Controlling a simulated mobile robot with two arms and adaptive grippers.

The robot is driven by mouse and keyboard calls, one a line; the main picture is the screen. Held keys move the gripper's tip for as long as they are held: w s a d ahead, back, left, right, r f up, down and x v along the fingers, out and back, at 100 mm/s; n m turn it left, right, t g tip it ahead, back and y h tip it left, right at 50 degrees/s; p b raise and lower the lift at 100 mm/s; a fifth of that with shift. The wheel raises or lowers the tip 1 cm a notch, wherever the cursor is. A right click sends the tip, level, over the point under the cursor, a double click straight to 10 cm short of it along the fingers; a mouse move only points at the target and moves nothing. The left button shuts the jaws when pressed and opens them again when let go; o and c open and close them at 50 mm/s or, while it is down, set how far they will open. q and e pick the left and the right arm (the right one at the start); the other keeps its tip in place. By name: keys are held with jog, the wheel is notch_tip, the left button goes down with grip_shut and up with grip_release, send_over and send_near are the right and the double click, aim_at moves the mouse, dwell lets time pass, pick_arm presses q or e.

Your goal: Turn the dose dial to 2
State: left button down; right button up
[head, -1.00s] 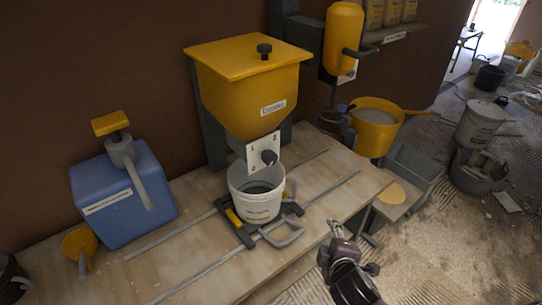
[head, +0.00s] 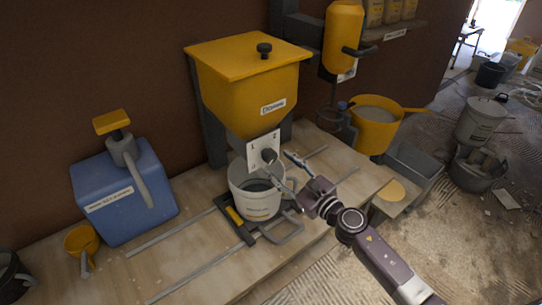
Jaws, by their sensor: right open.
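The dose dial (head: 269,155) is a dark knob on a white plate (head: 254,147) with small numerals, below the yellow hopper (head: 232,93). Its pointing direction is too small to read. A "1" shows at the plate's upper left and a "2" at its upper right. My right gripper (head: 281,170) is open, just to the right of and below the dial, with its fingers spread toward it. I cannot tell whether a finger touches the knob. My left gripper is not in view.
A white bucket (head: 254,203) stands under the hopper in a dark sliding holder on rails. A blue container (head: 125,195) and yellow scoop (head: 80,243) are at left. A yellow mixing tub (head: 374,137) and grey bin (head: 414,165) are at right.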

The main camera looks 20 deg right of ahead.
aim_at(273, 159)
jog(key=x, duration=0.4)
jog(key=shift+w+a, duration=0.15)
jog(key=shift+w, duration=0.2)
jog(key=c, duration=1.2)
